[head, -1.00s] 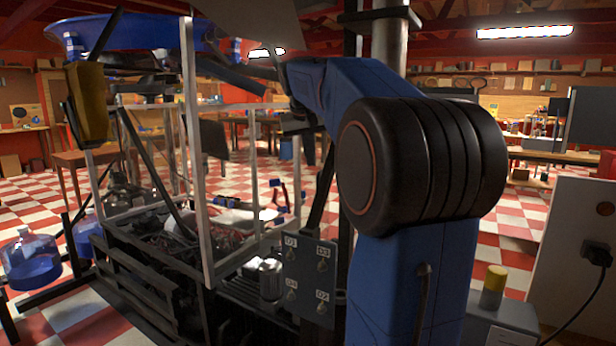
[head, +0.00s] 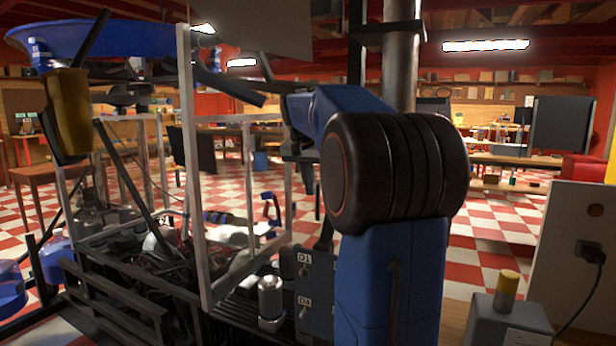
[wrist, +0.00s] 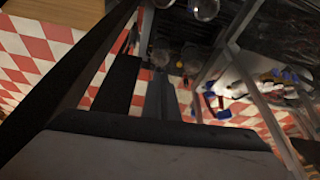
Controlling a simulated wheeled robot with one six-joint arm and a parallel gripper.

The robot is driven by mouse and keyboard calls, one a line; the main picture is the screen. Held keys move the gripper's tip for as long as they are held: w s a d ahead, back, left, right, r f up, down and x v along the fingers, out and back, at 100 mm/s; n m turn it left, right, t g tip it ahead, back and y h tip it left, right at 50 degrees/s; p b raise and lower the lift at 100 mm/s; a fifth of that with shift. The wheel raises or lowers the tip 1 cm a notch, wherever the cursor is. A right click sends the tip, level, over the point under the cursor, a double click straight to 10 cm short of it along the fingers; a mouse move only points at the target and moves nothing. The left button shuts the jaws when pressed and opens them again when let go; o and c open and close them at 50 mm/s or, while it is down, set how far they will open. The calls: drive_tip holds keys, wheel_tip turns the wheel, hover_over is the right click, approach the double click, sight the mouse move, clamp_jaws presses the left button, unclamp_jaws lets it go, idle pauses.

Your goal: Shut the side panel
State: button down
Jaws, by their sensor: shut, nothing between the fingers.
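A pale metal frame with see-through faces (head: 191,170) stands on the dark machine in the left half of the head view. It is the likely side panel, but I cannot tell how far open it is. Its pale bars also cross the right of the wrist view (wrist: 231,62). My gripper (wrist: 141,85) is shut and empty, with its dark fingers pointing up the wrist view. The fingers are apart from the pale bars in that picture; whether they touch anything is unclear.
A blue ring-shaped duct (head: 100,38) and a yellow-brown block (head: 68,112) sit above the machine. A switch box (head: 312,285) is partly behind my arm. A post box with a yellow cap (head: 508,300) and a white cabinet (head: 565,245) stand right. Checkered floor lies open behind.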

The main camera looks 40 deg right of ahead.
drive_tip(key=shift+w+d+f, duration=0.4)
drive_tip(key=shift+d, duration=0.35)
drive_tip(key=shift+w+d+f, duration=0.4)
drive_tip(key=shift+d+f, duration=0.05)
drive_tip(key=shift+d, duration=0.25)
drive_tip(key=shift+w+d+f, duration=0.4)
drive_tip(key=shift+d, duration=0.35)
drive_tip(key=shift+d, duration=0.1)
